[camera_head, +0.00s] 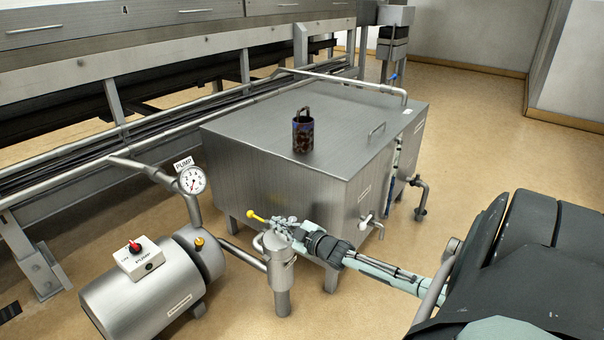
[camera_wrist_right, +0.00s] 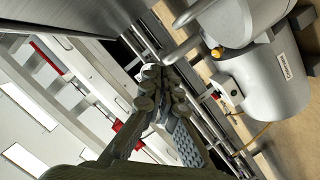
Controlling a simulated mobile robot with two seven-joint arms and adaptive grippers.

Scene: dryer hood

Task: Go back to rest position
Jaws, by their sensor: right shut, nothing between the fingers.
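My right arm comes in from the right in the head view and reaches to the left. My right gripper (camera_head: 284,224) is over the top of the upright metal filter canister (camera_head: 281,270), close to a lever with a yellow end (camera_head: 256,216). I cannot tell whether it touches either. In the right wrist view the gripper (camera_wrist_right: 160,76) has its fingers together, with nothing seen between them. My left gripper is not in view.
A large steel tank (camera_head: 280,175) stands behind the gripper, with a dark patterned canister (camera_head: 303,135) on its lid. A pump (camera_head: 150,290) with a switch box (camera_head: 138,257) and a gauge (camera_head: 192,180) is at the left. Open floor (camera_head: 480,120) lies at the right.

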